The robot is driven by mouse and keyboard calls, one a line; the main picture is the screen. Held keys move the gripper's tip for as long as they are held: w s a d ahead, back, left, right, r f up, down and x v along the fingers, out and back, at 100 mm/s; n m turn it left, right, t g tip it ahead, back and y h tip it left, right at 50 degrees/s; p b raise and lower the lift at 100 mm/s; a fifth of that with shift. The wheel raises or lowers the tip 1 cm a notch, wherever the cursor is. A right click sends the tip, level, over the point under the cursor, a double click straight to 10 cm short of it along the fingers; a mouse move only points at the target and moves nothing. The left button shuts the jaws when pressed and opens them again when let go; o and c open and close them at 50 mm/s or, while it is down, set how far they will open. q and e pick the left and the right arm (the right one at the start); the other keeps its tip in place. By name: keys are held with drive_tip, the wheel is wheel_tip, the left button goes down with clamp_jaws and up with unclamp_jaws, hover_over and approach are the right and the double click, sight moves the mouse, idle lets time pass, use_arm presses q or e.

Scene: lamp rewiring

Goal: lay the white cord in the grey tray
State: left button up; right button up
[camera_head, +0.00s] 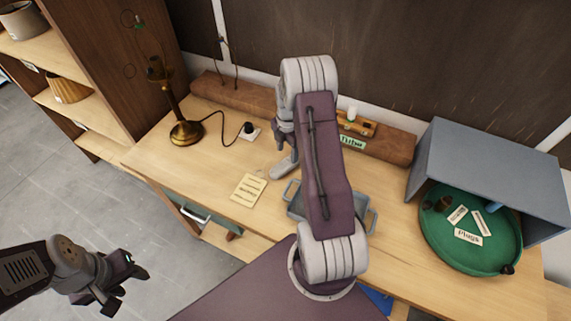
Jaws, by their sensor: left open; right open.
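The grey tray (295,207) sits on the workbench, and my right arm covers its middle. Its handles show on both sides. I cannot make out a white cord; it may be hidden behind my arm. My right gripper (283,168) is over the bench, just behind and left of the tray, open with nothing visible in it. My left gripper (128,290) is open and empty over the floor, left of the bench.
A yellow note (249,190) lies left of the tray. A green round tray (455,250) with labels sits at right, partly under a blue-grey box (490,165). A wooden rail (390,145) runs along the back. Shelves (70,115) stand at left. The bench's left part is mostly clear.

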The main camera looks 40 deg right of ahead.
sight(287, 163)
wheel_tip(287, 163, down, 2)
drive_tip(key=shift+w, duration=0.1)
wheel_tip(287, 163, down, 5)
drive_tip(key=shift+w+r+p, duration=0.1)
drive_tip(key=shift+r+p, duration=0.05)
drive_tip(key=shift+p, duration=1.05)
drive_tip(key=shift+d+f, duration=0.1)
drive_tip(key=shift+f, duration=0.15)
clamp_jaws()
drive_tip(key=shift+r, duration=0.15)
